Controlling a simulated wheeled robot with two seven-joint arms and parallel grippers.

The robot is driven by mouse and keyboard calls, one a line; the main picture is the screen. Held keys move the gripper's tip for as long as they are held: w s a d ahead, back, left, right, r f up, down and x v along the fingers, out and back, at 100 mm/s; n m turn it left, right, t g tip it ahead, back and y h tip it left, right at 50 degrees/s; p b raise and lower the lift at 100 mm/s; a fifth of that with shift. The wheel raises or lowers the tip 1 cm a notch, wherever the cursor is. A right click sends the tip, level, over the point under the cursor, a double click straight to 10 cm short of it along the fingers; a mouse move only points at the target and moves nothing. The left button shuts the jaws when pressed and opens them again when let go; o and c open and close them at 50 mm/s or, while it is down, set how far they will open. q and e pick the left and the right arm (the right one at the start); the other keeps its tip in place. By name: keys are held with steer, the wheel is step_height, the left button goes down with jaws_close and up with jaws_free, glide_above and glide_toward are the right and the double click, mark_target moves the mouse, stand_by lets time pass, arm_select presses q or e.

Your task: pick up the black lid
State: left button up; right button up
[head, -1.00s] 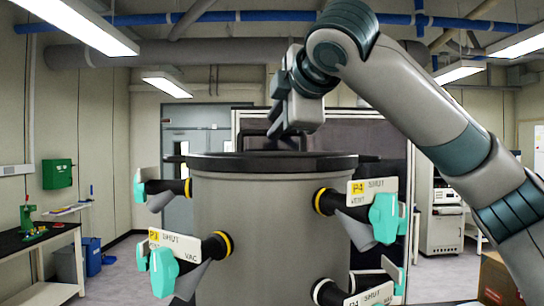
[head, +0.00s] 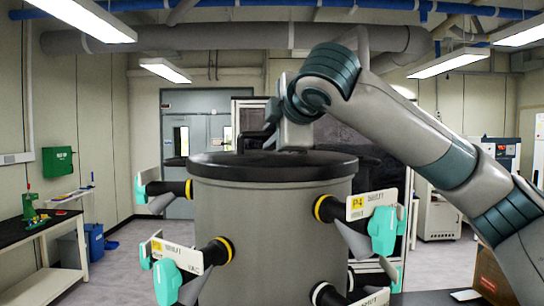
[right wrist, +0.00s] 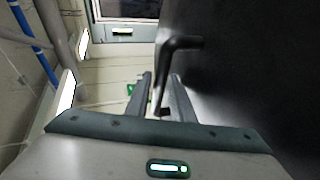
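The black lid (head: 230,161) is a wide disc lying on top of the grey cylindrical vessel (head: 265,225) in the head view. Its black raised handle (head: 250,134) stands near the middle, partly hidden by my right gripper (head: 271,135). The lid fills the right side of the right wrist view (right wrist: 270,75), with the handle (right wrist: 178,45) sticking out from it. My right gripper's fingers (right wrist: 162,95) are apart, with part of the handle in the gap between them. I cannot tell whether either finger touches it. My left gripper is not in view.
Valves with turquoise levers (head: 384,230) and white tags stick out around the vessel. A side bench (head: 40,230) stands at the left, and a cardboard box (head: 492,278) is at the lower right.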

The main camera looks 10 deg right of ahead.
stand_by(0.4)
jaws_close()
stand_by(1.2)
steer(key=shift+r, duration=0.15)
